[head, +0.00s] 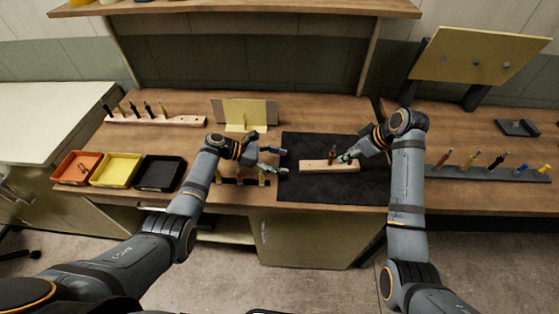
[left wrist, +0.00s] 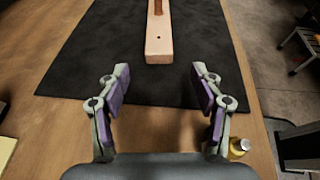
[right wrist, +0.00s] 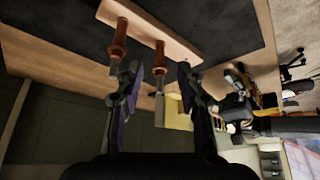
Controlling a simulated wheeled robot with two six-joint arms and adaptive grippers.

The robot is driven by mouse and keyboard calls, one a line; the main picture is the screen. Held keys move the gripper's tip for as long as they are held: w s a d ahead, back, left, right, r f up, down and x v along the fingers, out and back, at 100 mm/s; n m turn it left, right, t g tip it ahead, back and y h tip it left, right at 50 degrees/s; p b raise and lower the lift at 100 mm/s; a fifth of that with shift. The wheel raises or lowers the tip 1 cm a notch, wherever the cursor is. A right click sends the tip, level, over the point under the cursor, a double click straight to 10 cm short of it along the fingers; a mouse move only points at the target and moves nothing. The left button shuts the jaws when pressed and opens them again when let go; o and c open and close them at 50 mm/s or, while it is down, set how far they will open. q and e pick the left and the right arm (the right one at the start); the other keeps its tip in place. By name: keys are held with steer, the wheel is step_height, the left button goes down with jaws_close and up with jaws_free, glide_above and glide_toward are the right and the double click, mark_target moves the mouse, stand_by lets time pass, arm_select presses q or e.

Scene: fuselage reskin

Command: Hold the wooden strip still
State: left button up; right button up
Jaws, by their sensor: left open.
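The wooden strip (head: 318,166) lies flat on the black mat (head: 300,188). Its near end, with a small hole, shows in the left wrist view (left wrist: 158,45). My left gripper (head: 284,161) is open, just left of the strip's left end. In the left wrist view the strip lies ahead of the spread fingers, apart from them. My right gripper (head: 346,156) is by the strip's right part. In the right wrist view its fingers are apart, with a brown-handled tool (right wrist: 159,62) showing between them. Another brown-handled tool (right wrist: 118,42) stands in the strip beside it.
Orange (head: 66,166), yellow (head: 107,173) and black (head: 150,176) trays stand left. A wooden rack (head: 180,121) of tools is behind them. A yellow board (head: 245,112) stands at the back. A dark tool rail (head: 480,175) and a tilted panel (head: 480,55) are right.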

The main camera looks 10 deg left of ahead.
mark_target(300, 166)
arm_select(q)
steer(key=x, duration=0.7)
steer(key=shift+w+d+f, duration=0.1)
steer(key=shift+d+f, duration=0.05)
steer(key=shift+f, duration=0.05)
